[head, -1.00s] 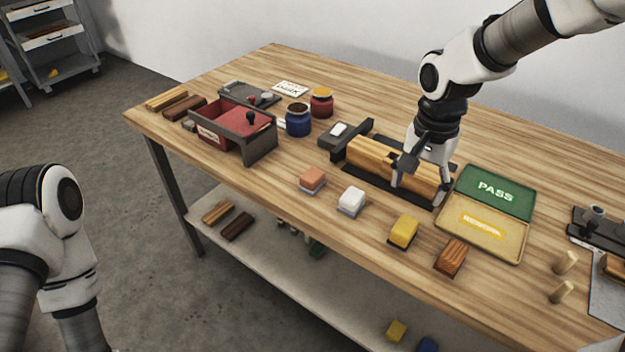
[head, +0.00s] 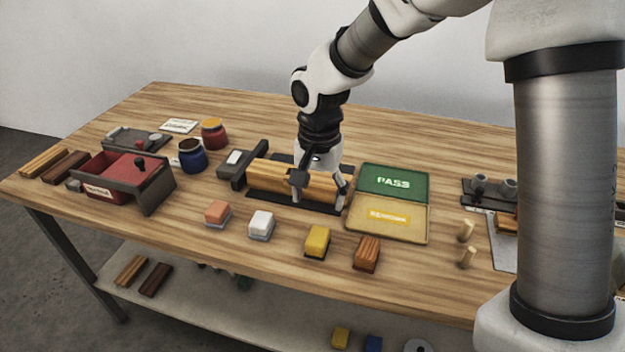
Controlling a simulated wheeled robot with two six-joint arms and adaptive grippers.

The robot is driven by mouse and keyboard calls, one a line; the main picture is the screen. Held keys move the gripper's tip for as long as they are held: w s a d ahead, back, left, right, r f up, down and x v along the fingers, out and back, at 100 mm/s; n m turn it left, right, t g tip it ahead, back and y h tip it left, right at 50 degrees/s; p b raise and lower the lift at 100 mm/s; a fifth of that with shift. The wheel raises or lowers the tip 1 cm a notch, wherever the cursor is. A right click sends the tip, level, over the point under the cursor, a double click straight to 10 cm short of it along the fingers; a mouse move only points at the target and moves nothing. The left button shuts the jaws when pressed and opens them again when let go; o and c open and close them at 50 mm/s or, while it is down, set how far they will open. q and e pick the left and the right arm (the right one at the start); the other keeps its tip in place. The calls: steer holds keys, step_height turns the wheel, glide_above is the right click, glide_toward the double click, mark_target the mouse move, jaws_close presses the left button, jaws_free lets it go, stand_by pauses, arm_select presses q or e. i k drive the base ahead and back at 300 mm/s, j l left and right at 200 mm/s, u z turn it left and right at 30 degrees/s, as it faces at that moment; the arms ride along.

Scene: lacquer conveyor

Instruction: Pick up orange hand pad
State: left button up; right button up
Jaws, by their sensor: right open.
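The orange hand pad (head: 217,211) sits on a grey base near the table's front edge, at the left end of a row of pads. My right gripper (head: 318,198) points down over the wooden block (head: 270,180) in the dark holder, to the right of and behind the orange pad. Its jaws are open, with the fingers at the right part of the block; whether they touch it I cannot tell. The orange pad is apart from the gripper and fully visible. My left gripper is out of view.
A white pad (head: 261,223), a yellow pad (head: 318,240) and a wood-coloured pad (head: 367,253) stand right of the orange one. A red box (head: 105,190), a blue jar (head: 191,158) and a red jar (head: 214,134) are to the left. The PASS tray (head: 392,183) lies right of the gripper.

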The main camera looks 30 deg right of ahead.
mark_target(217, 215)
steer(key=i+l+u, duration=0.1)
steer(key=l+u, duration=0.7)
steer(key=i+l+u, duration=0.1)
steer(key=l+u, duration=0.15)
steer(key=u, duration=0.15)
